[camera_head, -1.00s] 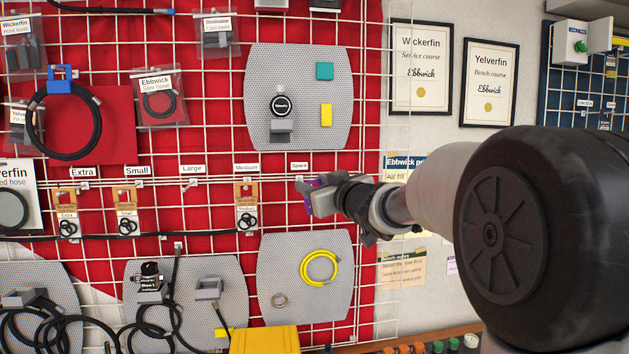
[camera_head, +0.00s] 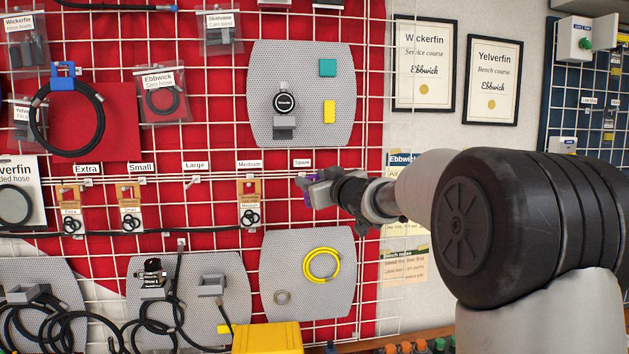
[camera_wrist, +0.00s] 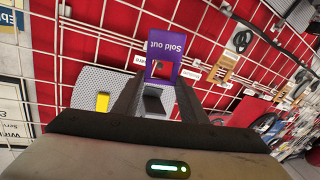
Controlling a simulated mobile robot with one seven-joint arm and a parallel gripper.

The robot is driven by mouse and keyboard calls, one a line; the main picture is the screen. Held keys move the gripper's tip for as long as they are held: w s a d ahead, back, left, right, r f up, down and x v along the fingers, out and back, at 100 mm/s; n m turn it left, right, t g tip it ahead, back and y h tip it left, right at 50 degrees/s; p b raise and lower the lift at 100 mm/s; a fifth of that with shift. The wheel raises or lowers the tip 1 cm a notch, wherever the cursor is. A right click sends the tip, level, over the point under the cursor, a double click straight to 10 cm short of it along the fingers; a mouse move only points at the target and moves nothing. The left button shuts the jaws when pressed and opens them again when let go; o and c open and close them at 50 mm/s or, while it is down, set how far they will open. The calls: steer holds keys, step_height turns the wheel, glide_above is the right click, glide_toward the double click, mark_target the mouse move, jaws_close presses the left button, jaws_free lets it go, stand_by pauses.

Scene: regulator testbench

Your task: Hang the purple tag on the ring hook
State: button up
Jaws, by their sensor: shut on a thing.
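The purple tag (camera_wrist: 168,42) reads "Sold out", upside down in the wrist view, with a square opening at its gripper-side end. Red cloth and a small pale piece show through the opening; whether a hook passes through it I cannot tell. My gripper (camera_wrist: 157,88) is shut on the tag. In the head view the tag (camera_head: 310,197) is a small purple patch at my gripper (camera_head: 318,190), just below the Spare label (camera_head: 302,163). A row of hooks runs along the labelled rail. The Large hook (camera_head: 192,182) is bare; the Medium hook carries a ring card (camera_head: 250,205).
Ring cards (camera_head: 70,208) also hang under Extra and Small. A grey panel with a gauge (camera_head: 284,101) is above my gripper. A lower panel holds a yellow hose coil (camera_head: 321,264). Framed certificates (camera_head: 423,65) hang at the right.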

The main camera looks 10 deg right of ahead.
mark_target(311, 177)
steer(key=shift+w, duration=1.55)
steer(key=shift+w+f, duration=0.4)
steer(key=shift+w, duration=0.3)
steer(key=o, duration=1.1)
